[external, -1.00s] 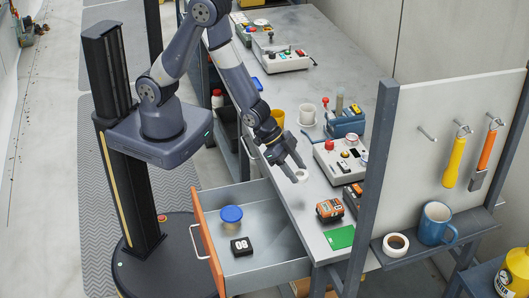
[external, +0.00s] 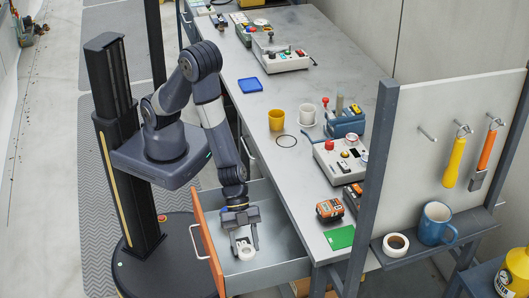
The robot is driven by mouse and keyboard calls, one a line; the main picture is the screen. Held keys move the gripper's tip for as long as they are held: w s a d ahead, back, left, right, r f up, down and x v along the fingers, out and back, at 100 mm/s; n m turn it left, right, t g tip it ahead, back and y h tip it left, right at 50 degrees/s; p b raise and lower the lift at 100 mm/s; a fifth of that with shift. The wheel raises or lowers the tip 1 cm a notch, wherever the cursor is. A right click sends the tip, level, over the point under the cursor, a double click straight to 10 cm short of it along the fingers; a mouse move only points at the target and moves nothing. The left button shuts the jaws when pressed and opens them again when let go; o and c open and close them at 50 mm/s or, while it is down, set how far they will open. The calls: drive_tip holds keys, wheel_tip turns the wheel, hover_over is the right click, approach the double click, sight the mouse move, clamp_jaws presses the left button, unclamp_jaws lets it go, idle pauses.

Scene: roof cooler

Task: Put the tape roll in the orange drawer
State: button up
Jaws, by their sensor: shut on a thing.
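The orange drawer (external: 207,240) is pulled open from the bench, with its orange front and handle facing left. My gripper (external: 246,246) points down inside or just over the open drawer. It is shut on a small white tape roll (external: 245,252), near the front part of the drawer. I cannot tell whether the roll touches the drawer floor. My gripper and arm hide the blue-lidded tub and the black 08 box seen in the drawer earlier. A second white tape roll (external: 396,244) lies on the side shelf.
The bench top holds a yellow cup (external: 276,120), a white cup (external: 307,115), a dark ring (external: 286,141), an orange device (external: 329,210) and a green card (external: 340,237). The drawer's right part (external: 287,243) is bare. A blue mug (external: 435,223) stands on the shelf.

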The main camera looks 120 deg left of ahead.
sight(246, 268)
wheel_tip(246, 268, down, 9)
drive_tip(key=shift+r+b, duration=0.1)
drive_tip(key=shift+b, duration=0.95)
drive_tip(key=shift+f, duration=0.25)
drive_tip(key=o, duration=1)
drive_tip(key=shift+c, duration=0.2)
drive_tip(key=shift+r, duration=0.15)
drive_tip(key=shift+a+r, duration=0.1)
drive_tip(key=shift+r, duration=0.1)
drive_tip(key=p+v, duration=0.1)
drive_tip(key=v, duration=1)
drive_tip(key=shift+s+a+r+p, duration=0.2)
drive_tip(key=shift+s+a+p, duration=0.05)
drive_tip(key=shift+s+p, duration=0.1)
